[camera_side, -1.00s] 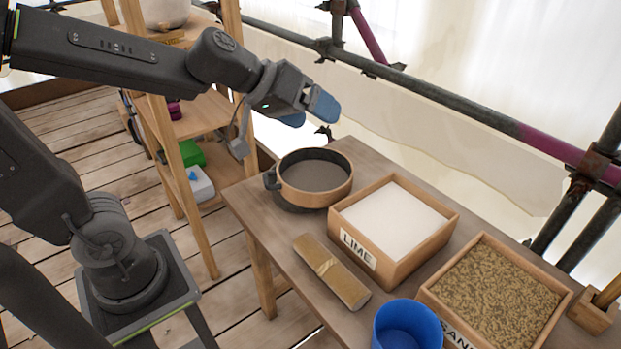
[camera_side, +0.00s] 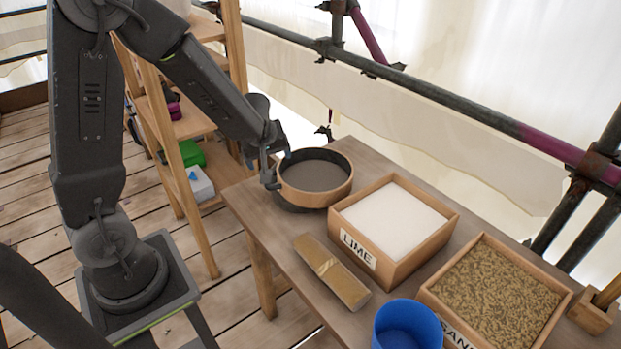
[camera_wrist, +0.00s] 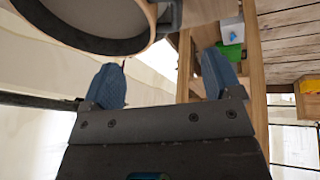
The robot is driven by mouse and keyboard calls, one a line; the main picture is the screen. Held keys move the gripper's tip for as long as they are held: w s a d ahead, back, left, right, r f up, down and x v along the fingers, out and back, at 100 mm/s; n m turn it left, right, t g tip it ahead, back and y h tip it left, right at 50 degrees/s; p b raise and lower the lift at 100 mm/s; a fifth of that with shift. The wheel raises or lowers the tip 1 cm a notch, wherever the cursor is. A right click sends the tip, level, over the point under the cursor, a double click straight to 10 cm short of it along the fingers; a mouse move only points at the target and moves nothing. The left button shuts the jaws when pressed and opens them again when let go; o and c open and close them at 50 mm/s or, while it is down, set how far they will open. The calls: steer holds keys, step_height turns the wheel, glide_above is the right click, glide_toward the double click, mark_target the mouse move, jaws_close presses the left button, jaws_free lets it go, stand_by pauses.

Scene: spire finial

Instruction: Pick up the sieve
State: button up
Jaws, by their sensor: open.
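The sieve (camera_side: 316,176) is a round wooden hoop with a dark mesh. It sits on a dark round thing at the back left of the table, with a dark block on its left side. Part of the hoop also shows at the top of the wrist view (camera_wrist: 142,43). My gripper (camera_side: 286,154) is at the sieve's left back edge, partly hidden by my own wrist. In the wrist view my gripper's two blue fingers (camera_wrist: 163,80) are apart with nothing between them. The sieve's rim and dark block lie just beyond the fingertips. I cannot tell whether they touch.
The lime box (camera_side: 395,225) stands right of the sieve, and the sand box (camera_side: 490,290) is farther right. A wooden block (camera_side: 331,272) and a blue bucket (camera_side: 408,325) are toward the front. A wooden shelf (camera_side: 185,125) stands left of the table (camera_side: 285,245).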

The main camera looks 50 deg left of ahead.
steer(key=x, duration=0.6)
steer(key=shift+f, duration=0.25)
steer(key=shift+a+f, duration=0.1)
steer(key=shift+s+x, duration=0.1)
steer(key=shift+x, duration=1.15)
steer(key=shift+s+x, duration=0.15)
steer(key=shift+x, duration=1.05)
steer(key=shift+f, duration=0.1)
steer(key=c, duration=1.3)
steer(key=shift+o, duration=0.2)
